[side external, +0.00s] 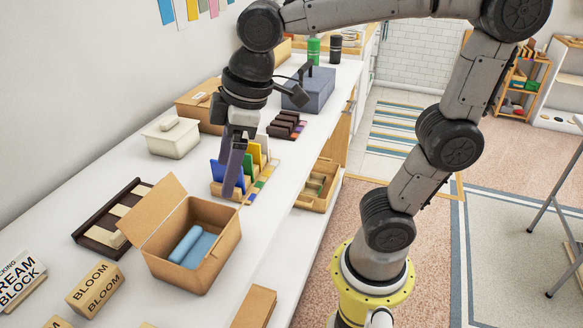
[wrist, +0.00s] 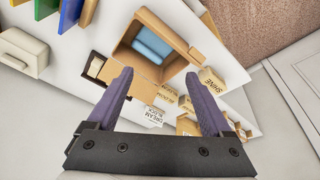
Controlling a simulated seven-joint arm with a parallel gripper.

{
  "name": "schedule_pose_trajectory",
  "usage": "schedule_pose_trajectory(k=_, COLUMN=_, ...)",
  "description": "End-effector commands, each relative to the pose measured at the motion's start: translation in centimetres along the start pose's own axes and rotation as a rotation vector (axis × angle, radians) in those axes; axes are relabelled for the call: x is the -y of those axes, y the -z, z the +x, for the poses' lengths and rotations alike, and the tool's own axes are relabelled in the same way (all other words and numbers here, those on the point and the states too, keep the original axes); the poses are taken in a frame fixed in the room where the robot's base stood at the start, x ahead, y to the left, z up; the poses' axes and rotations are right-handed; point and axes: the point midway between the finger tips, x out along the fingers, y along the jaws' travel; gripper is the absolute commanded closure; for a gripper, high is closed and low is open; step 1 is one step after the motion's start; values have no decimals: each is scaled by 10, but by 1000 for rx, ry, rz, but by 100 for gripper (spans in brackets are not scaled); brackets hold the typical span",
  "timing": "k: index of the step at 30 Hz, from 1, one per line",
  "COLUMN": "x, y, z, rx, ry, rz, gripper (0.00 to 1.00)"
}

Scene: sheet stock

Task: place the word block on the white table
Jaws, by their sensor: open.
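Wooden word blocks lie on the white table (side external: 120,165). One reading BLOOM (side external: 95,289) is at the lower left, beside a white DREAM BLOCK sign (side external: 20,279). In the wrist view, a block reading SHINE (wrist: 213,83) stands apart to the right of a BLOOM block (wrist: 168,94); several others cluster near the sign (wrist: 154,115). Which one is the task's word block I cannot tell. My gripper (side external: 233,180) has purple fingers and is open and empty, near the coloured upright sheets, well away from the word blocks. Its spread fingers show in the wrist view (wrist: 158,74).
An open cardboard box (side external: 178,278) holding blue items stands between my gripper and the blocks. A dark slotted tray (side external: 100,232), a cream lidded box (side external: 171,140) and a rack of coloured sheets (side external: 262,185) are nearby. Bare tabletop lies beside the cardboard box.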

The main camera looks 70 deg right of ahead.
Motion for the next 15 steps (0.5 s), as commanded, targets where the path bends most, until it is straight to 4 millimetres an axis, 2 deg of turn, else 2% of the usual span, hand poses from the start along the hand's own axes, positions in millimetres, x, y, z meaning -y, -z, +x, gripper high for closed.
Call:
schedule_pose_trajectory(k=1, x=-8, y=-25, z=-5, rx=-30, ry=-27, rz=98, gripper=16)
schedule_pose_trajectory(k=6, x=-15, y=-89, z=-5, rx=-109, ry=-97, rz=378, gripper=16)
schedule_pose_trajectory(k=10, x=-13, y=-118, z=0, rx=-148, ry=-130, rz=509, gripper=16)
schedule_pose_trajectory(k=15, x=-12, y=-132, z=4, rx=-168, ry=-146, rz=575, gripper=16)
